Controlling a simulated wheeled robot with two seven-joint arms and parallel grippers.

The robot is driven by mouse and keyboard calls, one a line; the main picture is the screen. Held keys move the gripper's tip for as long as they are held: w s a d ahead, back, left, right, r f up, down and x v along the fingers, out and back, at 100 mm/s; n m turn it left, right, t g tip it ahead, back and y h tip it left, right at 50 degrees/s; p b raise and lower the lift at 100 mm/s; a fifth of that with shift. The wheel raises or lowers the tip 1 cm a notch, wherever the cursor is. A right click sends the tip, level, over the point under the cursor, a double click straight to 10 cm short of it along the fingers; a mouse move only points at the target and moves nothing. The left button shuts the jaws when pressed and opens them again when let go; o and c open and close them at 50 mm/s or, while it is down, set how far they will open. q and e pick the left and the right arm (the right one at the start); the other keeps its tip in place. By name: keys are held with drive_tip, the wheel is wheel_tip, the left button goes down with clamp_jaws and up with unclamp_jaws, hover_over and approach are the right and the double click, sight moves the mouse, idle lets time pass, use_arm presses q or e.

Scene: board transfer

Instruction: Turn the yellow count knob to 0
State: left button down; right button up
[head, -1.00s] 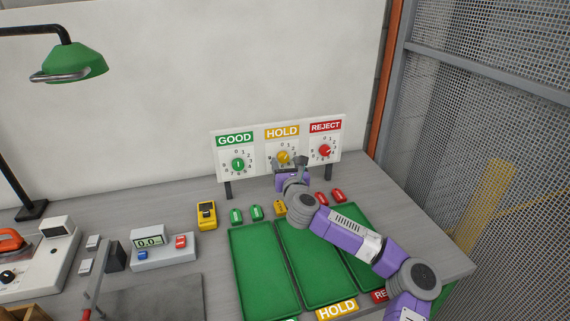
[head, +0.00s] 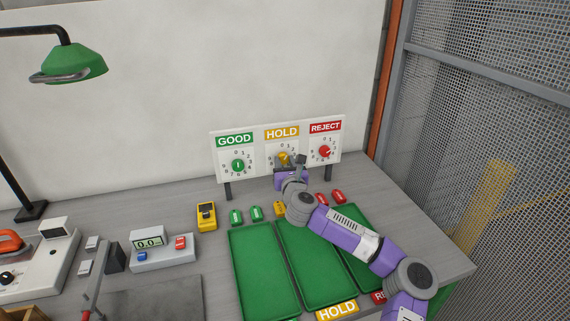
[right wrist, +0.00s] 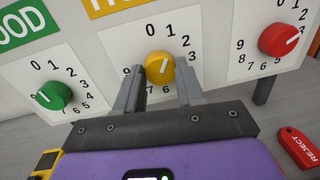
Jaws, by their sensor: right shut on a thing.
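The yellow count knob (head: 284,158) is on the white board under the HOLD label (head: 282,133). It also shows in the right wrist view (right wrist: 159,66). Its white pointer line slants to the upper right, roughly toward the 1 and 2 of its dial; I cannot tell the exact digit. My right gripper (right wrist: 160,84) is shut on the knob, one grey finger on each side of it. In the head view the gripper (head: 291,164) partly hides the lower part of this dial. My left gripper is not in view.
The green GOOD knob (head: 238,165) and red REJECT knob (head: 325,151) flank the yellow one closely. Green trays (head: 262,262) and small coloured tags (head: 236,216) lie in front of the board. A yellow device (head: 206,215) stands left of the tags.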

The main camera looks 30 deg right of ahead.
drive_tip(key=shift+f+n+t+b, duration=0.1)
drive_tip(key=shift+n+t+b, duration=0.25)
drive_tip(key=shift+n, duration=2.55)
drive_tip(key=o, duration=1)
drive_tip(key=v, duration=0.7)
drive_tip(key=shift+s+p, duration=0.3)
drive_tip(key=shift+s, duration=0.05)
